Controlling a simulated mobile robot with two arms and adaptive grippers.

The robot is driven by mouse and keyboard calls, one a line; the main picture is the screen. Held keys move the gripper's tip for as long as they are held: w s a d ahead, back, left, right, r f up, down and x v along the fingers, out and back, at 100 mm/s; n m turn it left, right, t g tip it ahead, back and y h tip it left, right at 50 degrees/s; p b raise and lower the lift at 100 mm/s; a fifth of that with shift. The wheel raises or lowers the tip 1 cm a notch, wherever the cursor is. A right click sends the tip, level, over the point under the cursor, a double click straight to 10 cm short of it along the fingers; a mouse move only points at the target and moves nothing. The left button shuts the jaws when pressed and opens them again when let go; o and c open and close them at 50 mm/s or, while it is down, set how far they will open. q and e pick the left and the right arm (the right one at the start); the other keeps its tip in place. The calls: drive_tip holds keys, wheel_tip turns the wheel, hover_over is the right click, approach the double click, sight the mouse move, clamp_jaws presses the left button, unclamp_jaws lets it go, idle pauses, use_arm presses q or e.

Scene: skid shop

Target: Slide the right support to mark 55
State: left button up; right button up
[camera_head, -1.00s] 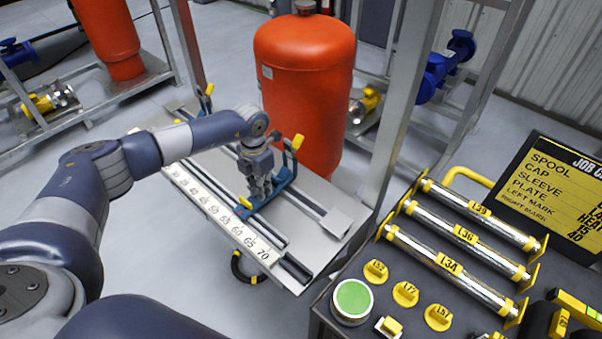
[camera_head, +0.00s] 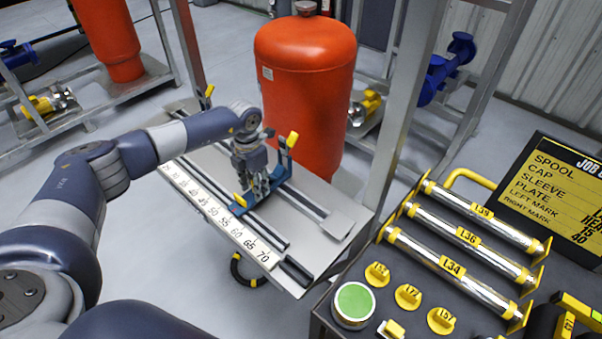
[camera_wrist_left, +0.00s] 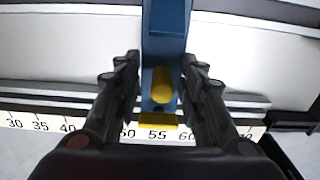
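The right support (camera_head: 284,160) is a blue bracket with yellow tips, standing on the rails of the bench (camera_head: 322,258). My left gripper (camera_head: 258,190) is down at it, pointing at the rails. In the left wrist view, the fingers (camera_wrist_left: 160,75) lie on both sides of the blue support (camera_wrist_left: 163,48), close against it, and look shut on it. Its yellow pointer (camera_wrist_left: 158,119) sits just above the 55 on the white scale (camera_wrist_left: 65,124). My right gripper is out of view.
A large orange tank (camera_head: 305,90) stands right behind the bench. The job board (camera_head: 553,190) stands at the far right. The rails right of the support are clear.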

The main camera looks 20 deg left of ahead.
use_arm(q)
drive_tip(key=shift+d+r+p, duration=0.1)
drive_tip(key=shift+r+p, duration=2.3)
drive_tip(key=shift+r, duration=1.15)
